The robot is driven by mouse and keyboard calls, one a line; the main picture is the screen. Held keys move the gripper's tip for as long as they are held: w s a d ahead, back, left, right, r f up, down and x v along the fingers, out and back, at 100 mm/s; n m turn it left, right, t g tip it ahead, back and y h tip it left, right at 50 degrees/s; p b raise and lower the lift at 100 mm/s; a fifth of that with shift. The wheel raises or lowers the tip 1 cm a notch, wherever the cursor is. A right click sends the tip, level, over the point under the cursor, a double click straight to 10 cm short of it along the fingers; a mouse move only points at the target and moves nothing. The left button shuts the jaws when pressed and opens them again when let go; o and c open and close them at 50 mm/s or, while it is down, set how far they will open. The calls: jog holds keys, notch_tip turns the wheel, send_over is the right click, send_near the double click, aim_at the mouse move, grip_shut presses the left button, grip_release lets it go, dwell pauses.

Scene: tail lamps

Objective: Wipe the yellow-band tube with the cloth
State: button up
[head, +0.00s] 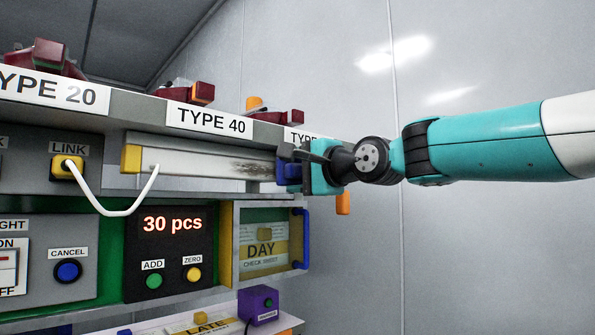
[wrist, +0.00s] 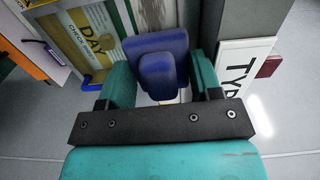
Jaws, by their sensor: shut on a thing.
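The yellow-band tube (head: 200,162) is a long pale bar lying level under the shelf edge in the head view, with a yellow band at its left end. A dark grey smudge shows on its right part. My gripper (head: 302,172) is at the tube's right end, shut on the blue cloth (head: 284,171), which looks like a thick pad with a smaller block on it. In the wrist view the cloth (wrist: 160,62) sits between the two teal fingers of my gripper (wrist: 162,85). I cannot tell whether the cloth touches the tube, which is mostly hidden there.
The shelf edge with a TYPE 40 label (head: 209,120) runs just above the tube. Below are a counter panel (head: 170,250) reading 30 pcs and a DAY check sheet holder (head: 265,245) with a blue handle. A white cable (head: 110,212) loops at left.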

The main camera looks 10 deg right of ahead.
jog(key=shift+s+a+b, duration=0.3)
jog(key=shift+s+a, duration=0.7)
jog(key=shift+a, duration=0.7)
jog(key=shift+s+a+b, duration=0.3)
jog(key=shift+s+a, duration=0.7)
jog(key=shift+a, duration=0.75)
jog(key=shift+s+a+b, duration=0.3)
jog(key=shift+s+a, duration=0.7)
jog(key=shift+a, duration=0.7)
jog(key=b, duration=0.4)
send_near(232, 167)
jog(key=shift+w+a, duration=0.15)
jog(key=shift+w, duration=0.15)
jog(key=b+v, duration=0.1)
jog(key=v, duration=0.2)
